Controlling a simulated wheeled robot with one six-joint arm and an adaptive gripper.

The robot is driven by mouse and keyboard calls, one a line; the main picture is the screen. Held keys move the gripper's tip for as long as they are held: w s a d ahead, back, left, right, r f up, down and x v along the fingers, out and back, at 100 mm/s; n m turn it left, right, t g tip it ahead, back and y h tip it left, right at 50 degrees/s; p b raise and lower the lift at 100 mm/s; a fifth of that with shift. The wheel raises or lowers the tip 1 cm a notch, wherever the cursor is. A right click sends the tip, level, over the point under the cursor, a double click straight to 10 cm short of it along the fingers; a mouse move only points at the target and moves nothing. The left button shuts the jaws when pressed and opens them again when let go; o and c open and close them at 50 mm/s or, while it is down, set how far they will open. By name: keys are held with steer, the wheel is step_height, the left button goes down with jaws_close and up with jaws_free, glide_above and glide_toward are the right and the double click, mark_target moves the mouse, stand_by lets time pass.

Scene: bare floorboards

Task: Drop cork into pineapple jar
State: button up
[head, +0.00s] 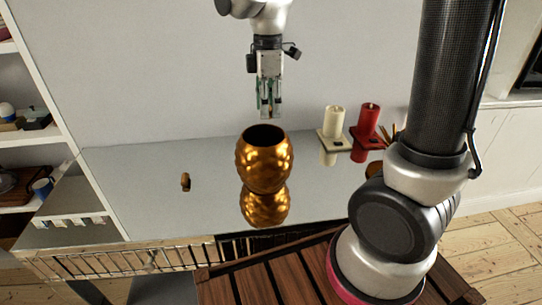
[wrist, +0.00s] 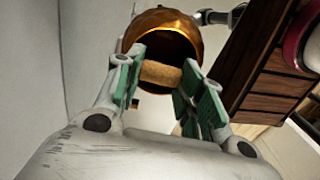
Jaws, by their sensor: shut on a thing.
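The pineapple jar (head: 264,160) is a shiny gold, bumpy vessel standing upright with its dark mouth open at the top. It also shows in the wrist view (wrist: 157,18), beyond my fingers. My gripper (head: 268,113) points down above the jar's mouth, a small gap over the rim in the head view. It is shut on the cork (wrist: 160,73), a tan cylinder lying crosswise between the green finger pads. In the wrist view the cork overlaps the jar's dark opening. The cork cannot be made out in the head view.
The jar stands on a grey glossy surface (head: 140,165) that seems to mirror it. A small brown object (head: 185,181) lies left of the jar. Shelves are far left.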

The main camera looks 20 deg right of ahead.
steer(key=shift+f, duration=2.7)
steer(key=o, duration=0.7)
step_height(320, 180, up, 12)
